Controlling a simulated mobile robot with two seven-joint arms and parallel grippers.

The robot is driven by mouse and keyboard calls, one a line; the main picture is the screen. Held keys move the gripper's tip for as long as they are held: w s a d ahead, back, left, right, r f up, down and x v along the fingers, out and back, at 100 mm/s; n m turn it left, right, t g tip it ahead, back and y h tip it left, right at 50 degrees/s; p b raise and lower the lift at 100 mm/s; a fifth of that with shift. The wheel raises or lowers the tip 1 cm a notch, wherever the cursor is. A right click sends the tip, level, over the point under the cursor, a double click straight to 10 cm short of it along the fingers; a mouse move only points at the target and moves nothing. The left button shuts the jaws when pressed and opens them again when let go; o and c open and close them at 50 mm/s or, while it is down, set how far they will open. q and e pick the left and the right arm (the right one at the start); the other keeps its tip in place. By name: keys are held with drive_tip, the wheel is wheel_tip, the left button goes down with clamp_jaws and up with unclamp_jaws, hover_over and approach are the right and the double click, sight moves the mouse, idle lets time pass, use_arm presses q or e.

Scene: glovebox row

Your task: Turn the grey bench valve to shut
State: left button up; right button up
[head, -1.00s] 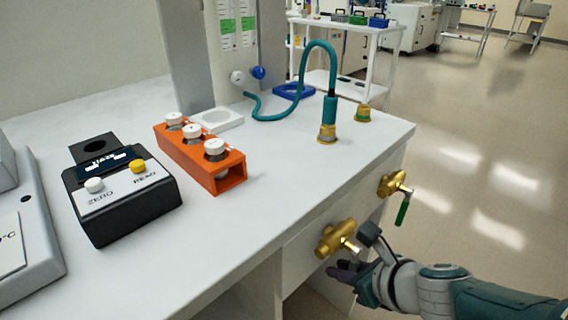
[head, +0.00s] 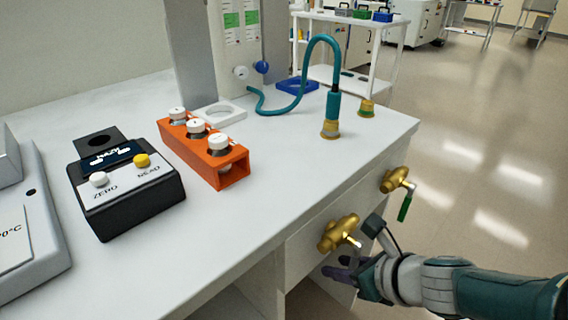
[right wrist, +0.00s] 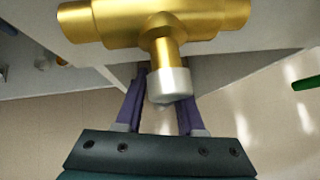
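The bench valve with the grey handle (head: 357,242) has a brass body (head: 336,233) on the bench's front face. In the right wrist view its brass body (right wrist: 150,22) spans the top, and the grey handle (right wrist: 170,86) points toward the camera. My right gripper (head: 340,268) is just below the valve in the head view. In the right wrist view the two purple fingers of my right gripper (right wrist: 163,78) stand apart, one on each side of the handle's line. I cannot tell whether they touch it. My left gripper is not in view.
A second brass valve with a green handle (head: 405,207) sits farther along the bench front (head: 300,255). On the bench top are a teal hose tap (head: 332,105), an orange vial rack (head: 232,168) and a black meter (head: 130,200). The floor at right (head: 470,230) is clear.

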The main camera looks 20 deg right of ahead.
drive_tip(key=shift+o, duration=0.5)
drive_tip(key=shift+r, duration=0.1)
drive_tip(key=p+v, duration=0.9)
drive_tip(key=v, duration=0.1)
idle(0.4)
